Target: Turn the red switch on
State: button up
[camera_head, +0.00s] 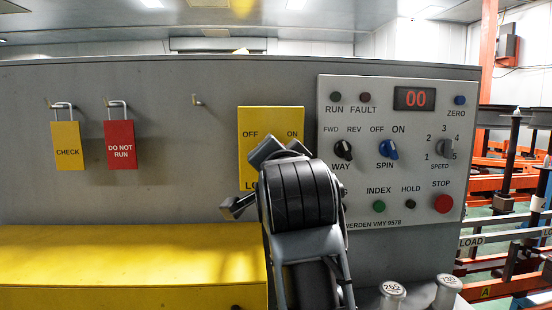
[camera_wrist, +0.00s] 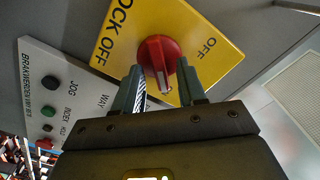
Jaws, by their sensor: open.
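The red switch (camera_wrist: 158,52) sits on the yellow plate (camera_wrist: 112,50) in the wrist view. Its handle bar has a white mark on the end that points down in that view, away from the LOCK OFF lettering and toward the plate's hidden lower corner. My gripper (camera_wrist: 160,66) is open, with one finger on each side of the switch. I cannot tell whether either finger touches it. In the head view the plate (camera_head: 256,121) shows OFF at top left and ON at top right. My arm hides the switch there. The ON label is not visible in the wrist view.
A grey control panel (camera_head: 360,205) with knobs and buttons is close on the right, including a red STOP button (camera_head: 443,203). A yellow CHECK tag (camera_head: 68,146) and red DO NOT RUN tag (camera_head: 120,145) hang at left. A yellow ledge (camera_head: 120,265) lies below.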

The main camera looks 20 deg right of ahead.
jog(key=v, duration=0.7)
jog(key=shift+s+b, duration=0.3)
jog(key=shift+s, duration=0.05)
jog(key=shift+a, duration=0.1)
jog(key=s+d+f+n+y+p, duration=0.1)
jog(key=s+f+n+y, duration=0.1)
jog(key=s+f+n, duration=0.45)
jog(key=s+f+n+y, duration=0.1)
jog(key=s+f, duration=0.2)
jog(key=f, duration=0.7)
jog(key=s+d+f+n+y+p, duration=0.1)
jog(key=s+f+n+y, duration=0.15)
jog(key=s+f, duration=0.4)
jog(key=s+f+n+g+p, duration=0.1)
jog(key=s+f, duration=0.1)
jog(key=s, duration=1.1)
jog(key=s+f+n+g+p, duration=0.1)
jog(key=s+f, duration=0.1)
jog(key=s, duration=1)
jog(key=shift+s+d+f+n, duration=0.2)
jog(key=shift+s+f+n, duration=0.15)
jog(key=shift+s+n, duration=0.05)
